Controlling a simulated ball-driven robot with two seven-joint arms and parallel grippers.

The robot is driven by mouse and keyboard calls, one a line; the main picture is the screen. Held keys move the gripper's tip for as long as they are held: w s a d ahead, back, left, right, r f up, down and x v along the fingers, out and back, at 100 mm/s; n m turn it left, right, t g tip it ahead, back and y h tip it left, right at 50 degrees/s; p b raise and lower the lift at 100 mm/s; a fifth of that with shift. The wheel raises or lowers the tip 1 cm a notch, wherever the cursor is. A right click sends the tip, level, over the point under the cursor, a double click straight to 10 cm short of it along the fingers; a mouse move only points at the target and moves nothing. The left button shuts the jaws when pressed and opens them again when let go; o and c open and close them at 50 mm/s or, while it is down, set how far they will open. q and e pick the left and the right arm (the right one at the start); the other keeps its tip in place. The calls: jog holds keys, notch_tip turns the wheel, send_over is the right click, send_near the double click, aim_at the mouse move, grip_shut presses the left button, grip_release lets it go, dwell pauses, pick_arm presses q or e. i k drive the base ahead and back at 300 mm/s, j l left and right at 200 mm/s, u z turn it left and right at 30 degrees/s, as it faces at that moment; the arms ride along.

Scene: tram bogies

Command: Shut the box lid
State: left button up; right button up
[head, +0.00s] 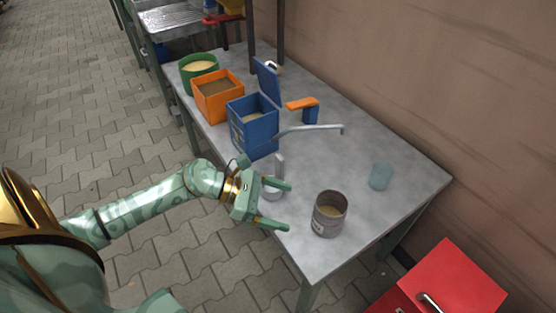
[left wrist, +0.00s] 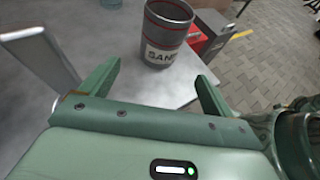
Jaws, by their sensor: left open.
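The blue box (head: 253,137) stands on the grey table with sand-like fill inside. The box is not in the left wrist view. My right gripper is not in view.
The grey tin (head: 330,214), labelled SAND in the left wrist view (left wrist: 168,35), stands right of my gripper. A metal tool (head: 312,130), an orange-and-blue object (head: 304,106) and a cup (head: 380,176) stand near. Orange (head: 218,101) and green (head: 199,77) containers stand left.

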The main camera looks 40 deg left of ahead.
aim_at(266, 78)
jog(key=u, duration=1.2)
